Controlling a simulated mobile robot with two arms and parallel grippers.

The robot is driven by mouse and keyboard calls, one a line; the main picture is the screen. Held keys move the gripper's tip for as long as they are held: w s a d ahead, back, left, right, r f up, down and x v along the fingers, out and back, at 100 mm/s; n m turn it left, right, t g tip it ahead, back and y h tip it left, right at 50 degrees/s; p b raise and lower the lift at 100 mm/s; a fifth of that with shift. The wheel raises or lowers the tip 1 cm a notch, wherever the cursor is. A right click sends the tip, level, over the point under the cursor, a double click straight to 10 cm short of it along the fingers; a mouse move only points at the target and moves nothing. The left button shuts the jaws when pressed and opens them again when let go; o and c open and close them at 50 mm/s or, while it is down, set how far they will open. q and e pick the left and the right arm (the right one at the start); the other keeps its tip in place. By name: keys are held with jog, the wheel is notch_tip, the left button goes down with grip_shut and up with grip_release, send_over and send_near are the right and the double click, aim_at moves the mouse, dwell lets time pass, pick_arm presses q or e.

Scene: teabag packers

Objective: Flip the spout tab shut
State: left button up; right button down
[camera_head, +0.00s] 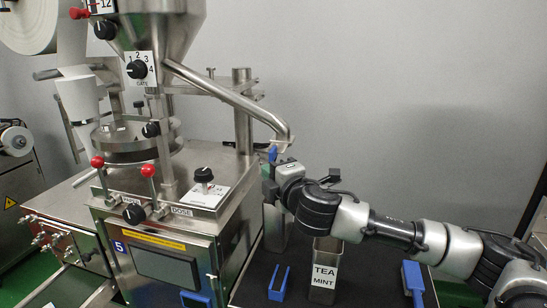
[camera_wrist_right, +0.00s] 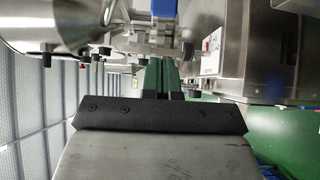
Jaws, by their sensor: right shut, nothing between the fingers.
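The spout is a steel pipe (camera_head: 235,100) that slants down to the right from the hopper and bends down at its end. A small blue tab (camera_head: 272,154) shows at the spout's mouth; a blue part also shows at the top of the right wrist view (camera_wrist_right: 164,7). My right gripper (camera_head: 268,172) is just below the tab. Its green fingers (camera_wrist_right: 158,76) are together and empty, pointing towards the blue part. I cannot tell whether they touch it. The wrist partly hides the area under the spout. My left gripper is not in view.
A steel tin labelled TEA MINT (camera_head: 323,272) stands below my right arm. Another steel tin (camera_head: 274,230) stands behind it to the left, partly hidden. Blue-handled items (camera_head: 279,283) (camera_head: 412,280) lie on the dark surface. The packing machine (camera_head: 165,235) fills the left.

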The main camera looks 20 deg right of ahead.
aim_at(273, 154)
jog(key=w, duration=0.1)
jog(key=w+d+p, duration=0.1)
jog(key=w, duration=0.1)
jog(key=w+d, duration=0.1)
jog(key=shift+w, duration=0.25)
